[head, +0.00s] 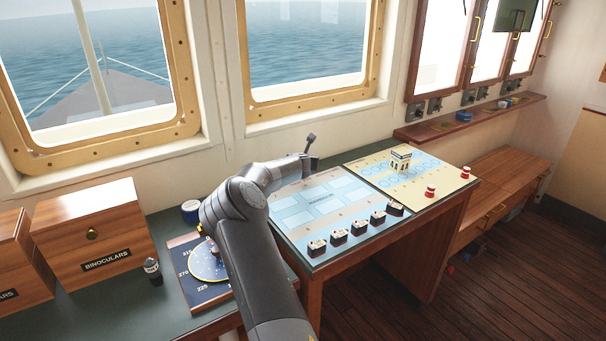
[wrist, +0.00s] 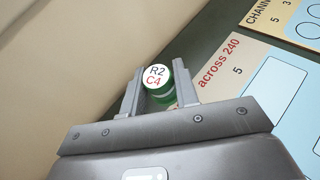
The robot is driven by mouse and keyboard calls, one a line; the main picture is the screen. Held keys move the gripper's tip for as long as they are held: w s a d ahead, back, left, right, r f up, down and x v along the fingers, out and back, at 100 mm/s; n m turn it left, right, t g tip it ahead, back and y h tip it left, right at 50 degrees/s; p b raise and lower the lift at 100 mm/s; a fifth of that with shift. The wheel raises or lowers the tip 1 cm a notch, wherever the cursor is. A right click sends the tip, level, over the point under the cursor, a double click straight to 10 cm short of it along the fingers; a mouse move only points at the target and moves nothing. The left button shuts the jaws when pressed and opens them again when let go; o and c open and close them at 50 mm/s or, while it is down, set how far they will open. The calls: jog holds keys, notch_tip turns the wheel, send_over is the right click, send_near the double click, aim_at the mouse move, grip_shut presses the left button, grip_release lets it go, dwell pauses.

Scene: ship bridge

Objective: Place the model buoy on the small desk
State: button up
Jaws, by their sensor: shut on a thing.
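My gripper (head: 309,160) is above the far edge of the green-topped desk (head: 345,262), close to the wall below the windows. In the wrist view my gripper (wrist: 159,92) is shut on a small green and white cylinder (wrist: 166,97). Two red and white pieces (head: 430,191) stand on the yellow board (head: 445,200) at the desk's right. Which desk counts as the small one is unclear.
At left are a binoculars box (head: 92,238), a small dark bottle-like object (head: 153,271) and a compass board (head: 185,290). A low wooden bench (head: 495,180) is at right.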

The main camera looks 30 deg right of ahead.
jog(key=w+a+f, duration=0.2)
jog(key=w, duration=0.1)
jog(key=shift+f, duration=2.1)
jog(key=shift+f, duration=0.15)
jog(key=o, duration=1)
jog(key=shift+o, duration=0.2)
